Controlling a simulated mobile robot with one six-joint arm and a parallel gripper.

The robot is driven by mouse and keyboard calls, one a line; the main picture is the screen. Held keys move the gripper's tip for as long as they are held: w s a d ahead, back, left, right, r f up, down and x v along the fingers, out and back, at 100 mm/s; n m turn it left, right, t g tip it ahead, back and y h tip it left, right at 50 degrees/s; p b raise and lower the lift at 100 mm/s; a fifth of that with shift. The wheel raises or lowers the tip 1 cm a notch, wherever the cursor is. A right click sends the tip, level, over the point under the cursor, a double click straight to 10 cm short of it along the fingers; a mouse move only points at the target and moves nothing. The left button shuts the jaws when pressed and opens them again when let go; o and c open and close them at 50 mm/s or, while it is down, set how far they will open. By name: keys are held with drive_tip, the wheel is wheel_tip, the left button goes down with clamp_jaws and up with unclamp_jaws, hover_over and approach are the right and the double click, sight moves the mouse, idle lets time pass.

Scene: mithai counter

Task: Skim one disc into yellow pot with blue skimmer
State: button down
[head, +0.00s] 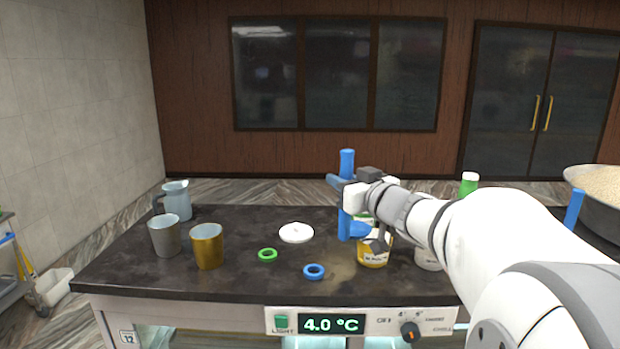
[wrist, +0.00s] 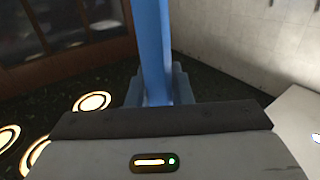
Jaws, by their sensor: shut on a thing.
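My gripper (head: 346,192) is shut on the upright blue handle of the skimmer (head: 344,226), above the right half of the dark counter. The handle sticks up above the jaws and hangs below them. In the wrist view the blue skimmer handle (wrist: 151,45) stands between the jaws (wrist: 155,95); no skimmer head is clear in either view. A yellow-gold pot (head: 207,250) stands upright at the counter's front left, well left of my gripper. Its inside bottom is hidden. A white disc-like piece (head: 296,233) lies flat on the counter between pot and gripper.
A grey pot (head: 164,240) and pale blue jug (head: 177,201) stand left. A green ring (head: 267,255) and blue ring (head: 314,271) lie near the front. A labelled yellow container (head: 373,258) stands just below my gripper. A large bowl (head: 603,212) is far right.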

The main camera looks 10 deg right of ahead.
sight(351, 164)
wheel_tip(351, 164, up, 4)
drive_tip(key=p, duration=0.4)
drive_tip(key=shift+r+p, duration=0.1)
drive_tip(key=shift+p, duration=0.2)
